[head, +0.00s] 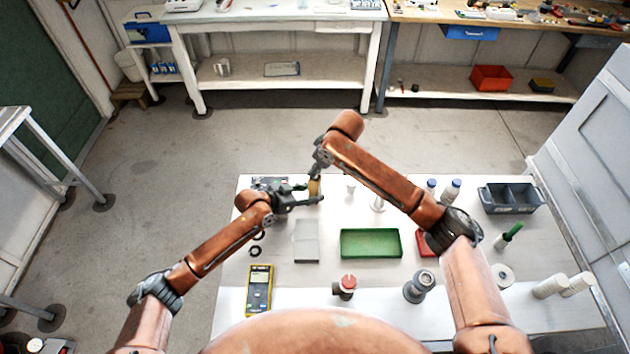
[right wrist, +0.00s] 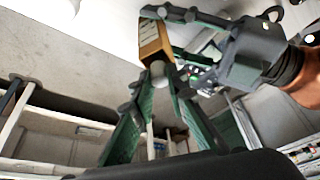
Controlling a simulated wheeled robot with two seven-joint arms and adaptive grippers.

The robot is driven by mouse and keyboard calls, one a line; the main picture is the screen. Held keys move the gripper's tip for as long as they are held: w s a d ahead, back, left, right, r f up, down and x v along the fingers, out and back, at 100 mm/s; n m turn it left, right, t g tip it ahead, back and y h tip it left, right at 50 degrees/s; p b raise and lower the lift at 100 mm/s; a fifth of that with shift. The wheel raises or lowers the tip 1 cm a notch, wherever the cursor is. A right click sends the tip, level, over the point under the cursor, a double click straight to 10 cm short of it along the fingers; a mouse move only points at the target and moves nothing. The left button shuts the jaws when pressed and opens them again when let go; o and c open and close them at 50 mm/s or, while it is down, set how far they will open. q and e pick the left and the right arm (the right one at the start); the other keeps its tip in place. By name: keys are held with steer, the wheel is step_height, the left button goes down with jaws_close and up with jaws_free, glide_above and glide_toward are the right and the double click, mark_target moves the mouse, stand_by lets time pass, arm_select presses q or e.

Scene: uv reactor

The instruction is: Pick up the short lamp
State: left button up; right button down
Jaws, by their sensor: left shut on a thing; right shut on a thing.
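A tan box (head: 314,187) with a pale label stands upright above the far part of the white table. My left gripper (head: 308,197) is shut on this box from the left, and the box also shows in the right wrist view (right wrist: 156,42). A pale grey rounded piece (right wrist: 157,69), seemingly the end of the short lamp, sticks out of the box's near end. My right gripper (right wrist: 155,80) comes down from above and is shut on that piece, its green fingers on both sides. The rest of the lamp is hidden.
A green tray (head: 370,243), a grey plate (head: 306,241) and a yellow meter (head: 259,290) lie on the table. A dark divided bin (head: 510,199) and white bottles (head: 451,190) are at the right.

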steer(key=shift+r, duration=0.1)
step_height(320, 180, up, 18)
stand_by(0.4)
arm_select(q)
steer(key=o, duration=0.9)
steer(key=shift+o, duration=0.2)
steer(key=v, duration=1.2)
steer(key=shift+s+f, duration=0.1)
steer(key=shift+s, duration=0.05)
